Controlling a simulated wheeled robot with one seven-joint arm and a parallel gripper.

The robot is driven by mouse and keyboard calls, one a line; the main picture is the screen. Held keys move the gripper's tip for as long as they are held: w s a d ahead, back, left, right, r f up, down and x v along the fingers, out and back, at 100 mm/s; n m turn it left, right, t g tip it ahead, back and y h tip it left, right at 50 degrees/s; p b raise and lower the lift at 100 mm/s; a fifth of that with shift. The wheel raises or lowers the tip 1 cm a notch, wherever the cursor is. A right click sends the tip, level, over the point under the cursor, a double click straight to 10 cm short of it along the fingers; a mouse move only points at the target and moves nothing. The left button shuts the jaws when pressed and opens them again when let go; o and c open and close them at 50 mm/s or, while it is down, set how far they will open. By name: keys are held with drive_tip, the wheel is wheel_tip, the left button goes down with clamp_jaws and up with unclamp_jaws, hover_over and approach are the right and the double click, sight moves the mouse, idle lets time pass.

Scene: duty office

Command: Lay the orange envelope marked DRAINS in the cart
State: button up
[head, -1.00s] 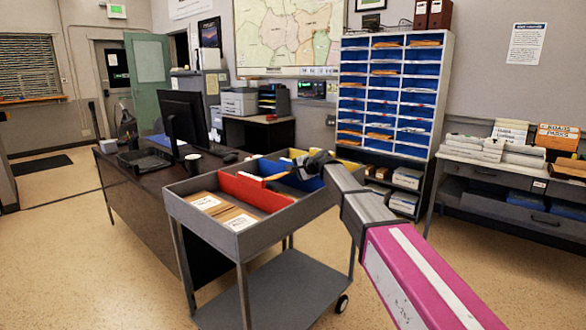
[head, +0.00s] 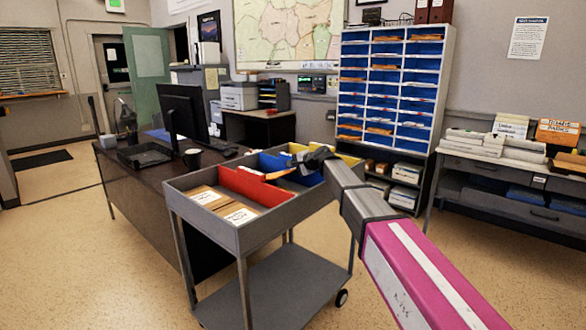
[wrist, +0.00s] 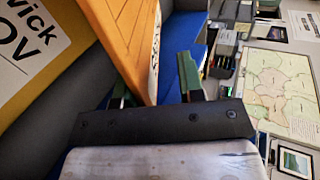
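The cart (head: 229,240) is grey, with a top tray split into grey, red, blue and yellow compartments. My gripper (head: 303,168) is low over its blue compartment. In the wrist view, my gripper (wrist: 153,74) has two green fingers apart, with an orange envelope (wrist: 128,35) tilted between them. Blue shows between the envelope and the right finger, so the fingers look open around it. Its label is a thin sliver, too edge-on to read. In the head view only a small orange strip of the envelope (head: 277,175) shows, by the red divider. Whether it rests on the tray floor is hidden.
Brown envelopes with white labels (head: 238,216) lie in the cart's near left compartment. A dark desk (head: 130,185) with a monitor stands behind left. A blue pigeonhole rack (head: 390,90) and a side table (head: 500,165) with papers are behind right. Floor at the right is clear.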

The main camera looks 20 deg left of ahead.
drive_tip(key=v, duration=1)
drive_tip(key=shift+s+d, duration=0.15)
drive_tip(key=shift+d, duration=0.2)
drive_tip(key=shift+r, duration=0.1)
